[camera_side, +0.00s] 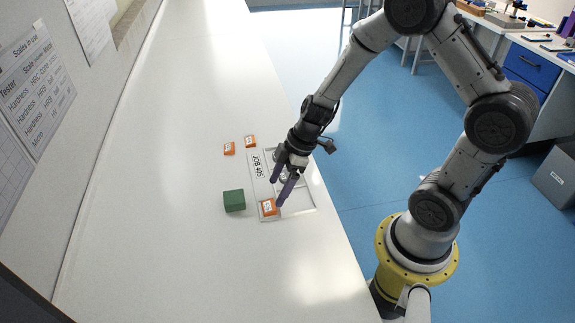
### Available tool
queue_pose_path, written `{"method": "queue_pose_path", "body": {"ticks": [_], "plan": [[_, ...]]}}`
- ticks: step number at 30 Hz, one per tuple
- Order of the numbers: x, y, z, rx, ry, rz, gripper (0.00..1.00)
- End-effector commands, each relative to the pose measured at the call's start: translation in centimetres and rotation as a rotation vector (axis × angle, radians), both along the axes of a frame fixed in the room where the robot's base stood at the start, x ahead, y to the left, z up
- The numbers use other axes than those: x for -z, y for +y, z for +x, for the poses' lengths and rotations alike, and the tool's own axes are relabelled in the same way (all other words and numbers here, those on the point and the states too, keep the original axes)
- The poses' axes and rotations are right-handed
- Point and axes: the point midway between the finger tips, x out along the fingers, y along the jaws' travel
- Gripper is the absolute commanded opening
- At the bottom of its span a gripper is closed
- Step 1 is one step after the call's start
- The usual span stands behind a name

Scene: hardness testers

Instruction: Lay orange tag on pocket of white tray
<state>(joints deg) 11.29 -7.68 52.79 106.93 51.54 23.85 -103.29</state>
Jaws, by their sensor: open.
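One orange tag (268,208) with a white face lies at the tray's front left corner. Two more orange tags, a left one (229,149) and a right one (250,141), lie on the bench behind the tray. My gripper (279,193) points down over the tray, its two purple fingers apart and with nothing seen between them. The fingertips are just behind and right of the tag on the tray. A round metal piece in the tray is partly hidden by the fingers.
A green block (234,201) stands on the bench left of the tray. The bench (170,220) is clear to the left and front. A wall with paper sheets (33,80) runs along the left. The bench's right edge is close to the tray.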

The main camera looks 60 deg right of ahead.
Motion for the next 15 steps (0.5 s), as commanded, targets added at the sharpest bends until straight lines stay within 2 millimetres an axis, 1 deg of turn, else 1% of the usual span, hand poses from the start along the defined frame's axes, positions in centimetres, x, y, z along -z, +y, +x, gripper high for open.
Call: {"method": "queue_pose_path", "body": {"ticks": [1, 6, 9, 15], "plan": [[-1.2, -0.4, -0.2, 0.002, -0.005, -0.002, 0.86], [-4.2, -1.2, -1.1, 0.002, -0.006, -0.002, 0.86], [-5.5, -1.6, -1.3, 0.002, -0.008, 0.0, 0.86], [-7.1, -1.7, -1.8, 0.008, -0.008, 0.0, 0.86]]}}
